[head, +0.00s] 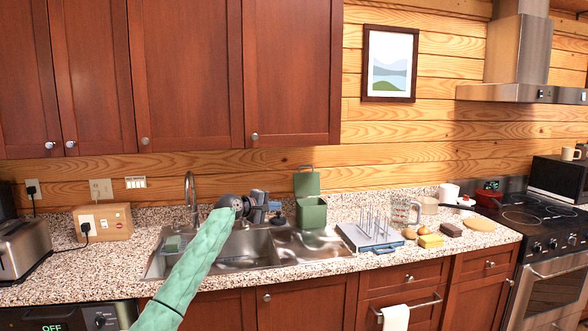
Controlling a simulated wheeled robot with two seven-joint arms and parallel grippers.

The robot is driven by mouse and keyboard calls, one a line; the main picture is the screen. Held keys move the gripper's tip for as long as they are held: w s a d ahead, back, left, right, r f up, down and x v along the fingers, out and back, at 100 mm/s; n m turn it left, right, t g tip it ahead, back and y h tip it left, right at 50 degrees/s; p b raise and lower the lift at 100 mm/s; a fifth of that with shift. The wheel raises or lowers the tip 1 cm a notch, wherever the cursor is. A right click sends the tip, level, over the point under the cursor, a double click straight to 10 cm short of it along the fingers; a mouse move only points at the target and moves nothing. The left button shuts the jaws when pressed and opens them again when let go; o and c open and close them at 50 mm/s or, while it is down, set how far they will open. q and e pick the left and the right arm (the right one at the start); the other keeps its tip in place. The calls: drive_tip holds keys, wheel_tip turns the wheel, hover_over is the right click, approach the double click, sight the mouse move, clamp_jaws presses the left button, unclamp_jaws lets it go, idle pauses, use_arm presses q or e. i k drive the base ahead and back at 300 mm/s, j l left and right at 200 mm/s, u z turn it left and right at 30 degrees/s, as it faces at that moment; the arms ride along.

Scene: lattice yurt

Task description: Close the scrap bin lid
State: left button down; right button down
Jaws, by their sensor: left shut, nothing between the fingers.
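The scrap bin (312,214) is a small green box standing at the back of the counter, right of the sink. Its green lid (307,183) is open and stands upright at the back of the bin. My left gripper (274,206) is shut and empty, to the left of the bin and apart from it in the picture. My left arm in its green sleeve reaches up across the sink. My right gripper is not in view.
The sink (240,250) with its tap (190,195) lies left of the bin.

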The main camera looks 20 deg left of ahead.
sight(307, 184)
drive_tip(key=i+j, duration=0.4)
drive_tip(key=i, duration=0.2)
drive_tip(key=i+j, duration=0.35)
drive_tip(key=i, duration=0.2)
drive_tip(key=i+j, duration=0.4)
drive_tip(key=i, duration=0.2)
